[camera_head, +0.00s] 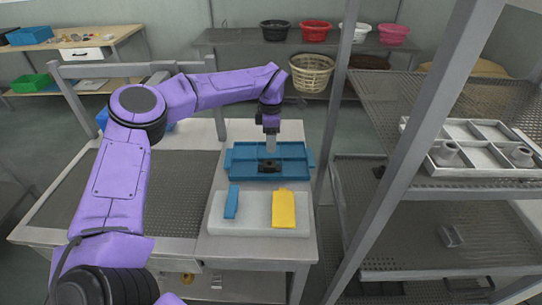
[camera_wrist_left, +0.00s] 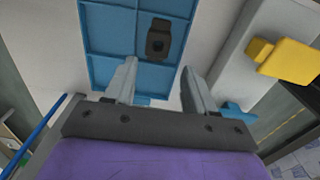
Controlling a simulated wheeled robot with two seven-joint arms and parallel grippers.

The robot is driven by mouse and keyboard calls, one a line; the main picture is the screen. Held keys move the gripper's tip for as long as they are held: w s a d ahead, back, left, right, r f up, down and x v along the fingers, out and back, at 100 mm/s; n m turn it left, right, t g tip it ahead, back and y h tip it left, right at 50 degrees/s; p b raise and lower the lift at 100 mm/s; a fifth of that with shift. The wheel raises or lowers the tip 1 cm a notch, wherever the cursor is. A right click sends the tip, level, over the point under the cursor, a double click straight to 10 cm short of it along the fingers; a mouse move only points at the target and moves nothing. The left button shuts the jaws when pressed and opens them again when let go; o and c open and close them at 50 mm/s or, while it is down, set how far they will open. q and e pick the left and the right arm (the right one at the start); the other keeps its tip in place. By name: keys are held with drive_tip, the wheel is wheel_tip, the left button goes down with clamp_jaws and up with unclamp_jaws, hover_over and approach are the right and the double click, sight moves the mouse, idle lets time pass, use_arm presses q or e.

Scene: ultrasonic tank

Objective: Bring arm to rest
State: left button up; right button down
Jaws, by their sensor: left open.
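My left arm is purple and comes in from the left in the head view. Its gripper (camera_head: 270,142) points down over the blue divided tray (camera_head: 240,173) on the table. In the left wrist view the two fingers of the gripper (camera_wrist_left: 158,88) stand apart with nothing between them. A small black part (camera_head: 268,166) lies in the tray below the gripper, and it also shows in the left wrist view (camera_wrist_left: 158,40), beyond the fingertips. My right gripper is not in view.
A pale slab (camera_head: 257,222) in front of the tray bears a blue piece (camera_head: 231,202) and a yellow piece (camera_head: 284,209). A grey mesh surface (camera_head: 120,205) lies left. A metal rack (camera_head: 400,110) with a post stands close on the right, holding a grey divided tray (camera_head: 470,178).

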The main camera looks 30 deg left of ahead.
use_arm(q)
drive_tip(key=shift+r, duration=1.1)
